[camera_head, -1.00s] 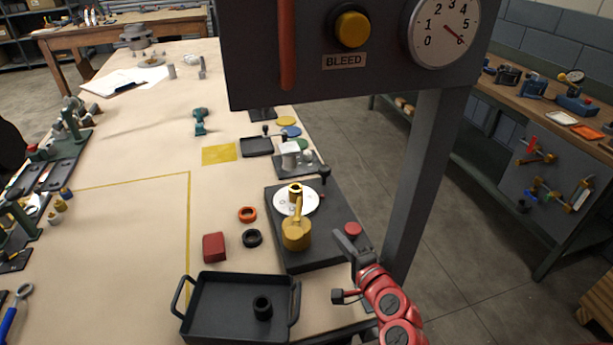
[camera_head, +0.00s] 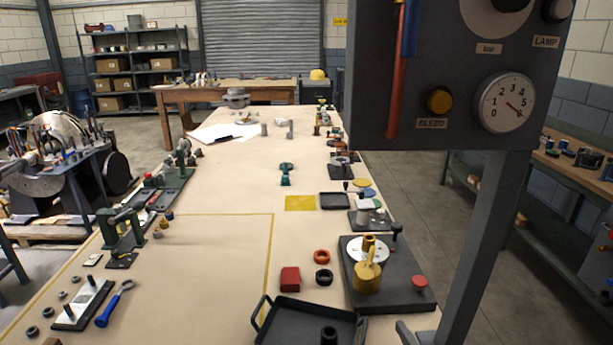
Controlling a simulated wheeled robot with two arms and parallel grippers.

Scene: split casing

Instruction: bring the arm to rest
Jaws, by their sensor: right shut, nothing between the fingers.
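Only a grey tip of my right gripper (camera_head: 406,333) shows, at the bottom edge of the head view, just below the dark base plate (camera_head: 398,296) and right of the black tray (camera_head: 287,325). It is shut with nothing seen in it; the rest of the right arm is out of the picture. On the base plate stand a yellow brass casing part (camera_head: 367,277), a white disc (camera_head: 357,248) and a red button (camera_head: 419,281). My left gripper is not in view.
A grey post (camera_head: 480,230) carrying a gauge panel (camera_head: 455,125) rises close to the right gripper. A red block (camera_head: 290,279), an orange ring (camera_head: 321,256) and a black ring (camera_head: 324,277) lie left of the plate. The middle of the table (camera_head: 225,180) is mostly clear.

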